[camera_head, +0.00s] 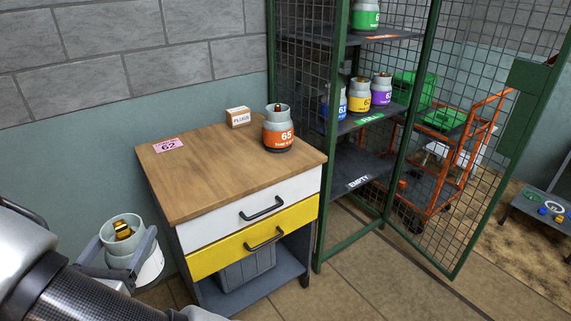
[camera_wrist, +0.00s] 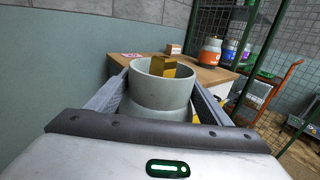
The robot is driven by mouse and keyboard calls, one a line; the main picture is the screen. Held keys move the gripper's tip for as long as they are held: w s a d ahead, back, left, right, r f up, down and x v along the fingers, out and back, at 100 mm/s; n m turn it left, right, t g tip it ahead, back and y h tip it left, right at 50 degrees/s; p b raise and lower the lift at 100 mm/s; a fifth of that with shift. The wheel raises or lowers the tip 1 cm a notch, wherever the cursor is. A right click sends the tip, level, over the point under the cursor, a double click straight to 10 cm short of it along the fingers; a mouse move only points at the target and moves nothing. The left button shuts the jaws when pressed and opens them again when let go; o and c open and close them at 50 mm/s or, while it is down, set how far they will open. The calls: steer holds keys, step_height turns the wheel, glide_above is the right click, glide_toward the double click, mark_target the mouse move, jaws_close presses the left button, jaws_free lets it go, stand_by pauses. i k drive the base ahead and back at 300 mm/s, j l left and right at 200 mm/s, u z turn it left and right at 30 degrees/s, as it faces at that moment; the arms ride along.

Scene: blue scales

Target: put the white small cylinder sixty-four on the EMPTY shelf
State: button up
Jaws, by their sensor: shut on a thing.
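A white small cylinder (camera_head: 148,262) with a grey collar and a brass valve is held in my gripper (camera_head: 122,262) at the lower left, beside the cabinet. Its number is not readable. In the wrist view the cylinder (camera_wrist: 160,99) stands roughly upright between the two fingers of my gripper (camera_wrist: 163,95). The green wire-mesh cage (camera_head: 325,190) stands to the right with its door open. Its lower shelf (camera_head: 358,169) carries the label EMPTY (camera_head: 358,182) and looks bare. The shelf above has the label FULL (camera_head: 370,118).
An orange cylinder 65 (camera_head: 278,130), a PLUGS box (camera_head: 238,116) and a pink card 62 (camera_head: 168,145) are on the wooden-topped cabinet (camera_head: 205,185). Blue, yellow (camera_head: 359,95) and purple (camera_head: 381,90) cylinders fill the FULL shelf. An orange trolley (camera_head: 450,165) stands behind the cage.

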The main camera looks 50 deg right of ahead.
mark_target(344, 176)
steer(key=k+l+z, duration=0.15)
steer(key=l, duration=0.95)
steer(key=k+l+z, duration=0.2)
steer(key=l, duration=0.9)
steer(key=l+z, duration=0.15)
steer(key=l, duration=1)
steer(key=i, duration=0.5)
